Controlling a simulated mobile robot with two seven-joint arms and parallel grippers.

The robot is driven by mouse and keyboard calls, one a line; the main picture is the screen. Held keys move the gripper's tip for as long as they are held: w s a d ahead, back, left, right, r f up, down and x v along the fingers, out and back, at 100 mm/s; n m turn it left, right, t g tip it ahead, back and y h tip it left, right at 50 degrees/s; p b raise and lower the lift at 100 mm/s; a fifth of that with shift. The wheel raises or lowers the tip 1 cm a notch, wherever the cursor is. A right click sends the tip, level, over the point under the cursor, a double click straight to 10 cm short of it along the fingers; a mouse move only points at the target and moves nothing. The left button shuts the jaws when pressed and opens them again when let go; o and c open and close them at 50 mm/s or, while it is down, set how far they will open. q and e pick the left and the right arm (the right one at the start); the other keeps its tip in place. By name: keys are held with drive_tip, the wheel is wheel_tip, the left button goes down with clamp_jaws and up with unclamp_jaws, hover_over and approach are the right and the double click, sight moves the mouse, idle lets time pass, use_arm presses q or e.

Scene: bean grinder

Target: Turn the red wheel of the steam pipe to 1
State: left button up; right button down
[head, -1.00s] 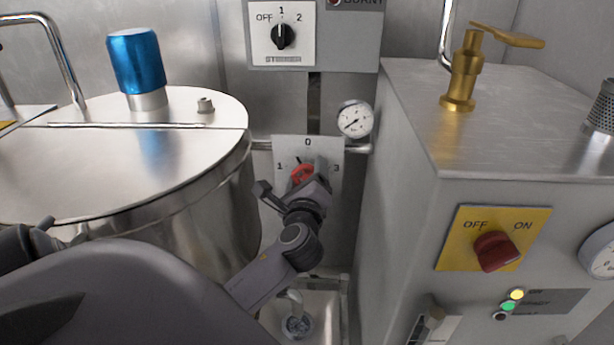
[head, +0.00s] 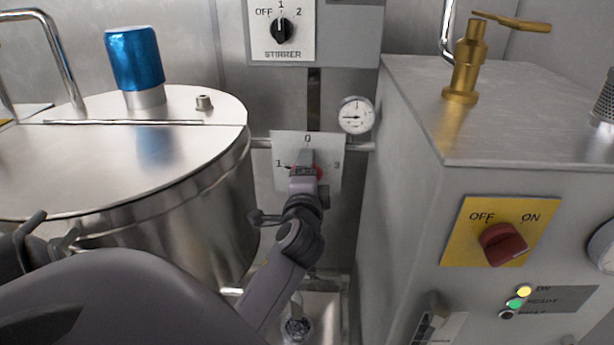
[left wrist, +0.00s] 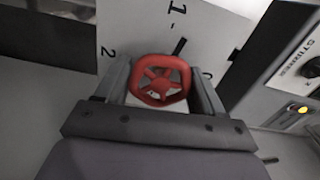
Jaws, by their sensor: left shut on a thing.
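In the left wrist view, the red spoked wheel (left wrist: 160,80) lies between the two fingers of my left gripper (left wrist: 163,84). The dial plate (left wrist: 140,32) behind it shows 1, 2 and part of the 0. A black pointer stands out from the wheel towards the 1 mark. My right gripper is not in view.
A steel kettle (head: 190,230) with a blue-capped lid stands close on the left. A steel machine (head: 410,220) with a brass valve (head: 465,65) and red switch (head: 504,244) stands on the right. A gauge (head: 356,115) is beside the dial plate.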

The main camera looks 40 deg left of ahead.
use_arm(q)
drive_tip(key=shift+d+f+n, duration=0.1)
drive_tip(key=shift+d+n, duration=0.05)
drive_tip(key=shift+n, duration=0.85)
drive_tip(key=o, duration=1)
